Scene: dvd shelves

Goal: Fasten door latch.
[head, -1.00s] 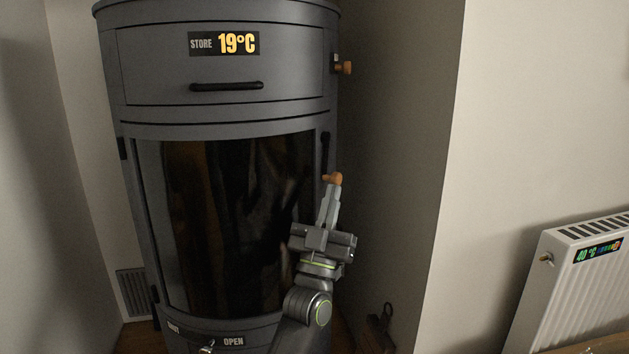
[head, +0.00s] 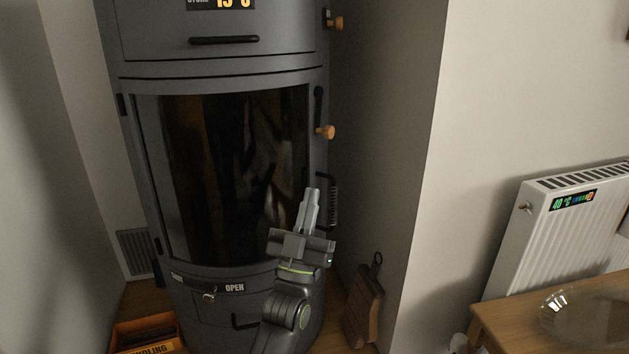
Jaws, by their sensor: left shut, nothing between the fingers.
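The stove's curved glass door (head: 235,175) looks closed in its dark grey body. The door latch (head: 319,105) is a black lever with an orange-brown knob (head: 326,132) at its lower end, on the door's right edge. It hangs about straight down. My left gripper (head: 311,195) is shut and empty, pointing up in front of the door's lower right, below the knob and apart from it. A coiled handle (head: 333,203) shows just right of the fingers. My right gripper is not in view.
Another orange-brown knob (head: 337,23) sticks out higher on the stove's right side. A lower lever (head: 209,295) sits by the OPEN label. A kindling box (head: 146,335) and a brown hanging tool (head: 364,308) stand on the floor. A table (head: 500,315) and radiator (head: 570,230) are right.

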